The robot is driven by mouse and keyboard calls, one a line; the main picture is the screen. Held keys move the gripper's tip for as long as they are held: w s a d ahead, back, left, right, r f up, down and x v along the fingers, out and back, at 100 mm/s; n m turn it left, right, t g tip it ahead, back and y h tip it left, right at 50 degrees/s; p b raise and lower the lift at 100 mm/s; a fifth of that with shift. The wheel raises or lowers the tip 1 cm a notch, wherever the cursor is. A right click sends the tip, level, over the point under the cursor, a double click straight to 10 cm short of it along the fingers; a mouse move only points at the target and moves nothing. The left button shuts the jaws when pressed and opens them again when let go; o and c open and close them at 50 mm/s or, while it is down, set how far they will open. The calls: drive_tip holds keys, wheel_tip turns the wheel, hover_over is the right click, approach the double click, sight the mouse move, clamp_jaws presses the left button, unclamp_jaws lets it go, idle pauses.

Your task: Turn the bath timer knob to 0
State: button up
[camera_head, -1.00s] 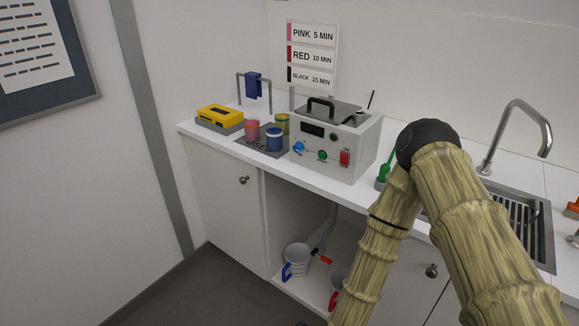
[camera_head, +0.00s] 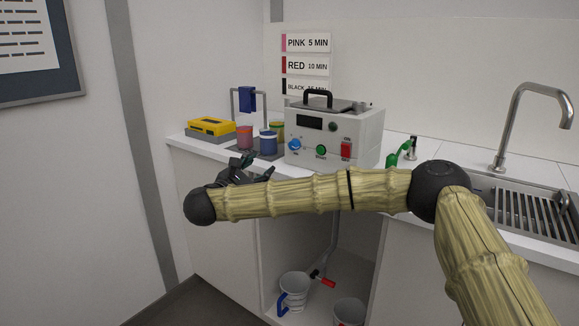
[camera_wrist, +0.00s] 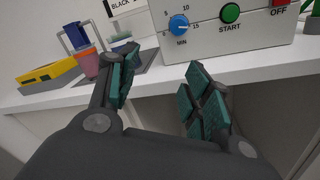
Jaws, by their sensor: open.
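The bath timer knob (camera_head: 294,145) is a blue dial on the front left of the grey-white bath unit (camera_head: 362,137). In the wrist view the blue knob (camera_wrist: 178,24) has marks 0, 5, 10 and 15 around it, with MIN below; where its pointer stands is too small to tell for sure. My gripper (camera_head: 254,167) is in front of the counter edge, low and left of the knob. In the wrist view my gripper (camera_wrist: 165,88) is open and empty, its teal-padded fingers apart, below the knob and not touching it.
A green START button (camera_head: 321,150) and a red OFF switch (camera_head: 346,150) sit right of the knob. Left are a pink jar (camera_head: 245,137), a blue jar (camera_head: 268,144) and a yellow box (camera_head: 211,126). The white counter edge (camera_wrist: 150,83) lies near my fingers.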

sight(292, 146)
drive_tip(key=w+d+r+m, duration=0.1)
drive_tip(key=w+d, duration=0.2)
drive_tip(key=w+d+r+m+g+h+b, duration=0.1)
drive_tip(key=w+d+m, duration=0.1)
drive_tip(key=w+d, duration=0.1)
drive_tip(key=w+d+r+m+h, duration=0.1)
drive_tip(key=w+d+m, duration=0.1)
drive_tip(key=w+d, duration=0.1)
drive_tip(key=shift+w+d+g+b, duration=0.15)
drive_tip(key=shift+w+g+b, duration=0.1)
drive_tip(key=shift+g+b, duration=0.05)
idle(0.3)
drive_tip(key=c, duration=1)
